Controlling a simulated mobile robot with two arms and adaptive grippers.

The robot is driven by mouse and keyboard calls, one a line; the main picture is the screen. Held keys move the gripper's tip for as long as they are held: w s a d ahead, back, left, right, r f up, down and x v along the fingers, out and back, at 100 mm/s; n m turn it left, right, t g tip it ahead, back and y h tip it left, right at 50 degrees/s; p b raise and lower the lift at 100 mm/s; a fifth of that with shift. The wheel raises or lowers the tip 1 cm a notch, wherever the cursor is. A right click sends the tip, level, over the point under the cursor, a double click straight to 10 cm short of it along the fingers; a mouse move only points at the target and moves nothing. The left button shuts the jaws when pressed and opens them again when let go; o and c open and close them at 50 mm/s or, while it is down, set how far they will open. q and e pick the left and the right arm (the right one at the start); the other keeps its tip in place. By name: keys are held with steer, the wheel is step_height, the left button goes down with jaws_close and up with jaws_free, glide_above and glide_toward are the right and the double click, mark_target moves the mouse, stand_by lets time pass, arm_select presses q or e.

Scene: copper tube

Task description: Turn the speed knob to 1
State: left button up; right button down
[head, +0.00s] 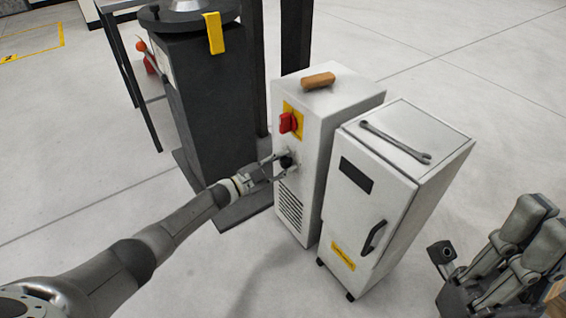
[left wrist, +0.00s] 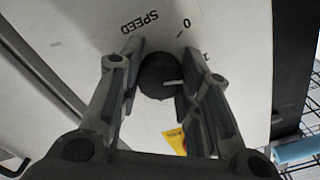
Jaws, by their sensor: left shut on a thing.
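The black round speed knob (head: 286,161) is on the front of the white cabinet (head: 318,150), below the red switch. In the left wrist view, the knob (left wrist: 157,72) sits between the fingers of my left gripper (left wrist: 160,85), which is shut on it, one finger on each side. A white pointer line on the knob points right. The word SPEED and a 0 with a tick are printed above. Another small mark near the right finger is partly hidden. In the head view, my left gripper (head: 277,166) reaches in from the left. My right gripper (head: 505,245) is at the lower right, its opening unclear.
A red switch (head: 288,122) on a yellow plate is above the knob. A dark column (head: 210,100) stands left.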

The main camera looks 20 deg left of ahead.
stand_by(0.3)
arm_select(q)
steer(key=o, duration=1)
steer(key=shift+a, duration=0.1)
steer(key=v, duration=1.2)
steer(key=shift+f+n, duration=0.1)
steer(key=shift+n, duration=0.2)
